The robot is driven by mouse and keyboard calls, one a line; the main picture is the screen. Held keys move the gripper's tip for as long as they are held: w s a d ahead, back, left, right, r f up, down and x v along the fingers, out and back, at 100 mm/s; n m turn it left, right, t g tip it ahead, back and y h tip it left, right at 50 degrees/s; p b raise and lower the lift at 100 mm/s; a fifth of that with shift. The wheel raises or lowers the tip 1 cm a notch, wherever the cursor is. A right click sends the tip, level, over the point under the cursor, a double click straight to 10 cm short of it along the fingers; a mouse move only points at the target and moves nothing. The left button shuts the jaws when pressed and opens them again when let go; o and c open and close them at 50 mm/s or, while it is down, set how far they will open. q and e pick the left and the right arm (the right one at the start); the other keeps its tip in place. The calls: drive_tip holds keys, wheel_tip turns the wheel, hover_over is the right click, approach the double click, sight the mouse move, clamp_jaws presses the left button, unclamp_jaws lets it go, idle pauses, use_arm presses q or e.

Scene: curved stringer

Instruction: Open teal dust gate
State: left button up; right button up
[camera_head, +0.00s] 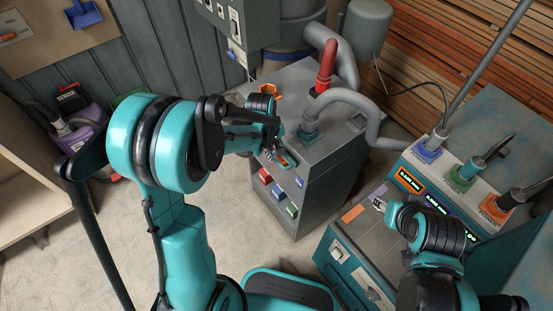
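A grey cabinet (340,160) stands in the middle, with a teal port (309,134) on its top and a grey hose plugged into it. A small teal piece (289,159) shows at the cabinet's front top edge, partly covered by my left gripper (277,153). The gripper is at or very close to this piece; I cannot tell whether it touches it or how far its fingers are apart. My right gripper (379,204) is over the lower teal-sided bench at the right, away from the cabinet. Its fingers are too small to read.
A red upright fitting (325,66) and an orange port (268,91) are on the cabinet top. Red, blue and green blocks (278,191) are on its front. A hose panel (445,170) stands at the right. Bare floor (260,240) lies in front of the cabinet.

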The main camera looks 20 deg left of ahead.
sight(277, 160)
use_arm(q)
drive_tip(key=f, duration=0.1)
drive_tip(key=f+b, duration=0.1)
drive_tip(key=f, duration=0.1)
drive_tip(key=shift+w+d+f, duration=0.1)
drive_tip(key=shift+w+d, duration=0.05)
drive_tip(key=shift+w, duration=0.05)
clamp_jaws()
drive_tip(key=s+a, duration=0.4)
drive_tip(key=s, duration=0.1)
drive_tip(key=shift+s, duration=0.2)
drive_tip(key=shift+a, duration=0.1)
unclamp_jaws()
